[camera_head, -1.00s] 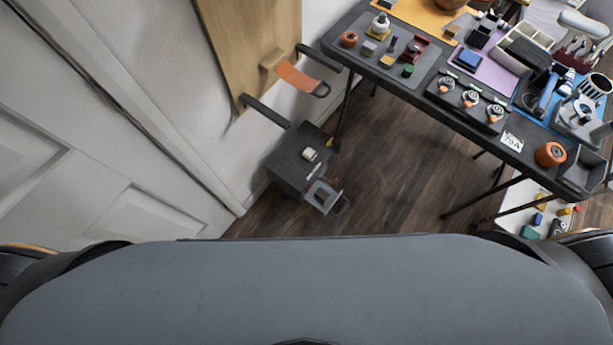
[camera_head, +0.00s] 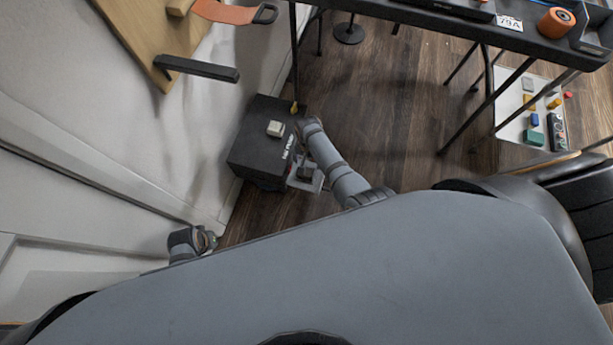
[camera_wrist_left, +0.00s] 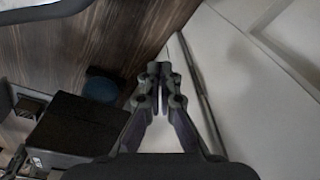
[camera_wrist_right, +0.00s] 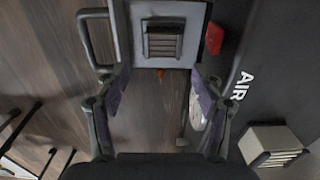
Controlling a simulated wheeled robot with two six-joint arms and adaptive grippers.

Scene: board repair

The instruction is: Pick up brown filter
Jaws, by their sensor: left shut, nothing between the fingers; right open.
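The brown filter, a small grey-brown pleated block (camera_wrist_right: 162,42), sits in a light grey open tray (camera_wrist_right: 190,15) at the top of the right wrist view. The tray is beside the black box marked AIR (camera_head: 262,150), partly behind my right arm in the head view. My right gripper (camera_wrist_right: 158,88) is open and empty. Its fingers are apart, just below the tray in the right wrist view, not around the filter. My left gripper (camera_wrist_left: 160,72) is shut and empty, near the white wall, away from the box.
A pale pleated block (camera_head: 275,128) lies on the black box. A red tab (camera_wrist_right: 214,38) is beside the tray. The table (camera_head: 440,22) and its thin legs stand behind and right. A white mat (camera_head: 513,127) with small parts lies right. Wood floor is clear between.

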